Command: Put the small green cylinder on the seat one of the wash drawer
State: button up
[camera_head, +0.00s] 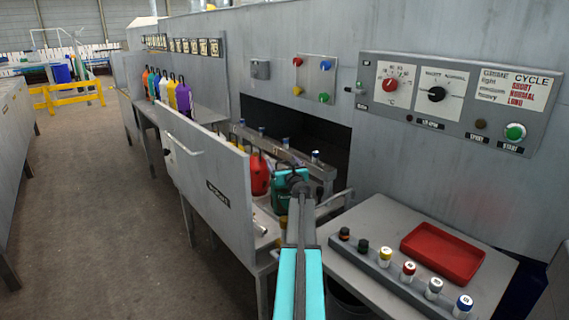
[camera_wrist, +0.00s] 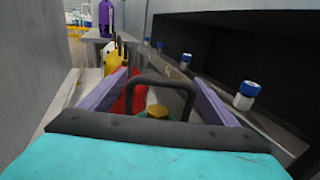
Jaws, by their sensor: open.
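My gripper (camera_head: 292,182) reaches over the drawer from the near side, with the teal arm behind it. In the wrist view its two purple fingers stand apart, and my gripper (camera_wrist: 158,80) is open. A green container (camera_head: 279,198) is just under and beside my gripper. In the wrist view a black loop handle shows between the fingers, with a yellowish cap and a bit of green (camera_wrist: 160,112) below it. I cannot tell whether the fingers touch it. I make out no other green cylinder. The wash drawer (camera_head: 208,185) has a grey front panel; its seats are mostly hidden.
Red (camera_head: 259,177) and yellow containers stand farther along the drawer. Blue-capped white bottles (camera_wrist: 246,95) line the rail beside the dark opening. A side table at right holds a red tray (camera_head: 443,254) and a row of small capped bottles (camera_head: 408,271). A control panel (camera_head: 455,100) is above.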

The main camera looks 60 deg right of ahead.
send_over(285, 187)
jog(key=d, duration=0.2)
dwell(0.5)
jog(key=shift+w, duration=0.1)
dwell(0.4)
jog(key=shift+w+r, duration=0.1)
jog(key=shift+r, duration=0.05)
